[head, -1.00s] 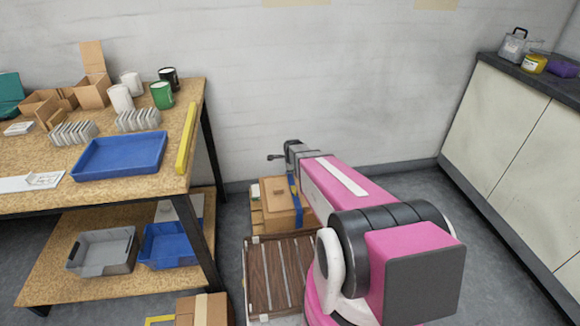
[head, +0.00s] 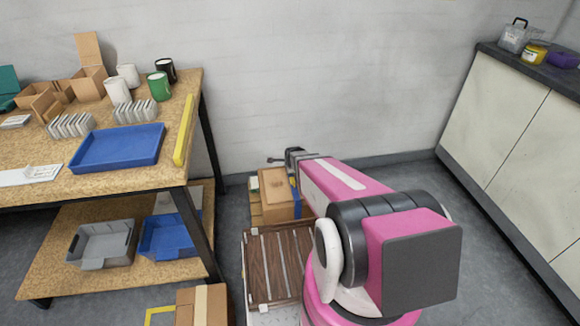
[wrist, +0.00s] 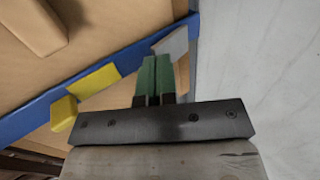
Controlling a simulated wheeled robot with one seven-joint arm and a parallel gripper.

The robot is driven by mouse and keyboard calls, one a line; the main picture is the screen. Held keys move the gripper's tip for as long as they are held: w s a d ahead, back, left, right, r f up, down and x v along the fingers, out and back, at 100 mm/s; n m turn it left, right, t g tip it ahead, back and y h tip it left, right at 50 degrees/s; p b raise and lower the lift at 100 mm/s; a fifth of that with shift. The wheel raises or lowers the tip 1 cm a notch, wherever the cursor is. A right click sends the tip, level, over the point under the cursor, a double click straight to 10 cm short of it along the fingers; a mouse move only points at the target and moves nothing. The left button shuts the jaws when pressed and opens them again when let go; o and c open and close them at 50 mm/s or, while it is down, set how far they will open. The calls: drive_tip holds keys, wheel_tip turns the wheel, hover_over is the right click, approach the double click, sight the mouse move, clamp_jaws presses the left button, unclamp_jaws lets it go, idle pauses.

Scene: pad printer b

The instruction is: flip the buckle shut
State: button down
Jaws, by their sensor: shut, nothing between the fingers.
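A cardboard box (head: 275,185) stands on the floor by the wall, with a blue strap (head: 296,202) over its right part. In the wrist view the blue strap (wrist: 30,127) runs diagonally across the box (wrist: 110,35). A yellow buckle part (wrist: 95,81) lies on the strap, with a yellow block (wrist: 63,113) at its lower left. A grey plate (wrist: 171,45) sits further up the strap. My gripper (wrist: 155,62) is shut and empty, its green fingers in front of the strap between the yellow part and the grey plate. Contact cannot be told.
A wooden slatted pallet or crate (head: 262,265) lies in front of the box. A workbench (head: 110,180) with a blue tray (head: 120,147) stands at left. A cabinet (head: 490,120) stands at right. Bare floor lies between my arm and the cabinet.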

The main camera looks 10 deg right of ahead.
drive_tip(key=shift+w, duration=0.1)
drive_tip(key=shift+w+f, duration=0.15)
drive_tip(key=shift+w, duration=0.65)
drive_tip(key=shift+s, duration=0.1)
